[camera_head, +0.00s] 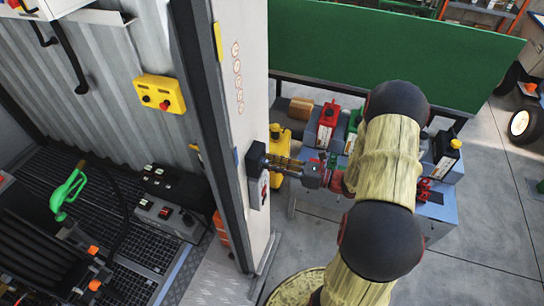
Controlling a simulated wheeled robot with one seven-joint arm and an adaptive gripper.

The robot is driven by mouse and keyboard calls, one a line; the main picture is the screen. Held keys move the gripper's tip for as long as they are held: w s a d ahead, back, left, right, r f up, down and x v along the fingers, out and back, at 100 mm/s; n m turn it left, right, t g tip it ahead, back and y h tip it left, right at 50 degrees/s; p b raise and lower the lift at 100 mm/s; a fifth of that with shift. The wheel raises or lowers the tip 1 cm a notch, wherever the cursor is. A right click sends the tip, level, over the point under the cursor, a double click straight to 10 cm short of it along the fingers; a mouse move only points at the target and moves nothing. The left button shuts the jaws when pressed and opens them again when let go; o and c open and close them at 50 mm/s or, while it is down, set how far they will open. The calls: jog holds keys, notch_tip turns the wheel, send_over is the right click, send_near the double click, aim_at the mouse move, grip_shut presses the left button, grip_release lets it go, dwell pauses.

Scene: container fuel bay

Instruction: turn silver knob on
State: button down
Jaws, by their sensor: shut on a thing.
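A small grey switch box (253,194) with a red and dark mark is fixed to the face of the pale post (232,110), left of centre. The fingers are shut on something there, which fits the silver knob. The knob itself is hidden by the fingertips, so its turn position cannot be told.
A yellow box with red and black buttons (160,94) is on the corrugated wall at left. A green fuel nozzle (68,193) stands below it. A green panel (350,55) stands behind.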

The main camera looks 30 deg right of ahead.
jog(key=m+p, duration=0.4)
jog(key=m, duration=0.1)
jog(key=shift+m+p, duration=0.4)
dwell(0.3)
jog(key=c, duration=1.6)
grip_release()
jog(key=shift+d, duration=0.1)
jog(key=v, duration=1.2)
jog(key=shift+f, duration=0.2)
